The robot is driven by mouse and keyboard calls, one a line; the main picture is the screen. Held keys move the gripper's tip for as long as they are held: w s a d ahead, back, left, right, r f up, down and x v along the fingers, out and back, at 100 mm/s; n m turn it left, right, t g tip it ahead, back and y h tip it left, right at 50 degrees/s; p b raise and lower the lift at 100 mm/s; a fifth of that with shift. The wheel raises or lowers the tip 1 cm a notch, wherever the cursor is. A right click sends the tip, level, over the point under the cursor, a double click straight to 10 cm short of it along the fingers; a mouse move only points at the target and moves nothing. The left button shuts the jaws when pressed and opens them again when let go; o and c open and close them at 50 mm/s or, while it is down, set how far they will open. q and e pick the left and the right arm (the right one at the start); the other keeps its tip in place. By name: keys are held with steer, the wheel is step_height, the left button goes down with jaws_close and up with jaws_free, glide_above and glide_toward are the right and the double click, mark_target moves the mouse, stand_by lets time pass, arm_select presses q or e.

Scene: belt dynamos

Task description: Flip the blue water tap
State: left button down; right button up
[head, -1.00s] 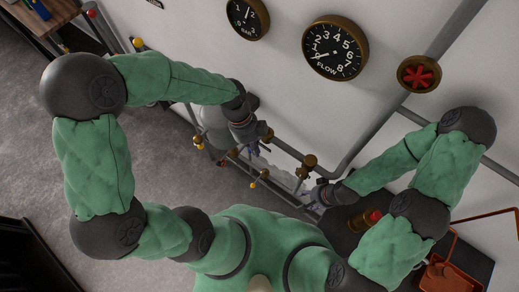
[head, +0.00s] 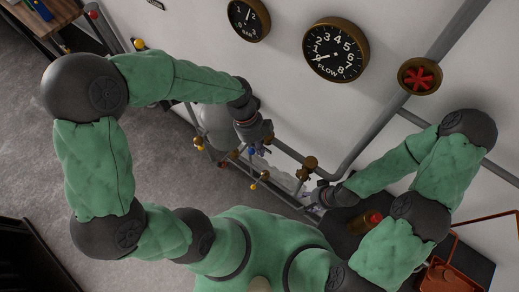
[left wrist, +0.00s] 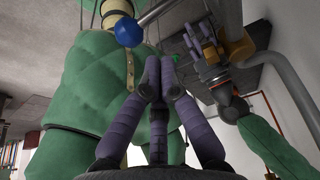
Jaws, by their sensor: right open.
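The blue water tap (left wrist: 127,32) shows as a round blue knob at the upper left of the left wrist view. A small blue spot of it shows beside my left gripper in the head view (head: 252,152). My left gripper (left wrist: 159,65) has its purple fingertips together with nothing between them. The tips are apart from the blue knob in that picture, below and right of it; the depth gap is unclear. My right gripper (head: 311,196) is open by the pipes at right; its purple fingers also show in the left wrist view (left wrist: 203,40).
Pipes with several yellow and red knobs run along the wall below my left gripper. A yellow knob (head: 253,186) hangs near. A brass valve (head: 310,163) stands between my grippers. A red wheel (head: 417,76) and a flow gauge (head: 335,48) are on the wall.

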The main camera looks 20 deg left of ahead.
arm_select(q)
steer(key=v, duration=1.1)
steer(key=shift+s+f, duration=0.1)
